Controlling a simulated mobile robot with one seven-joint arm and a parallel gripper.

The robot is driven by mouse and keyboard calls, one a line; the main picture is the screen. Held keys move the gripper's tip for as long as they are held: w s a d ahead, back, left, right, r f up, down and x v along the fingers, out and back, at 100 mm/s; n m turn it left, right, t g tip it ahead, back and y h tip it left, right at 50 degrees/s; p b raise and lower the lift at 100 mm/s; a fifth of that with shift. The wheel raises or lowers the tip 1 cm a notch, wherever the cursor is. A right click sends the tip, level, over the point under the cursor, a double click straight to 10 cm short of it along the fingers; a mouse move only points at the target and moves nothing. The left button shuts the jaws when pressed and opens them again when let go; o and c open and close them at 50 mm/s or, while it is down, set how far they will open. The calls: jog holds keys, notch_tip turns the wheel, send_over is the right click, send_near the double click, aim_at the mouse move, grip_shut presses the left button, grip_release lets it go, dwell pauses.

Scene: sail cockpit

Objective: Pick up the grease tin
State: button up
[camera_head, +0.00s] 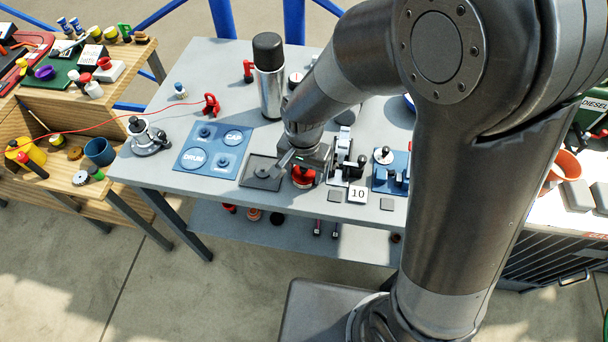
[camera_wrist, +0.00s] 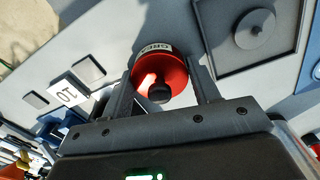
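The grease tin (camera_wrist: 150,68) is red and round, with a dark knob on top and a pale label whose lettering is partly readable. It stands on the grey bench and also shows as a red shape in the head view (camera_head: 303,180), partly hidden by my gripper (camera_head: 302,164). In the wrist view my gripper (camera_wrist: 162,72) is open, with one finger on each side of the tin. A narrow gap shows between the tin and the right finger. Whether the left finger touches it I cannot tell.
A dark square tray with a round disc (camera_head: 263,172) lies just left of the tin. A lever device (camera_head: 344,150) and a "10" tag (camera_head: 357,193) are close on the right. A steel flask (camera_head: 269,80) stands behind. A blue DRUM/CAP panel (camera_head: 212,150) lies further left.

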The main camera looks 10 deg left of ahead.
jog(key=c, duration=0.9)
jog(key=shift+r, duration=0.1)
jog(key=shift+c, duration=0.2)
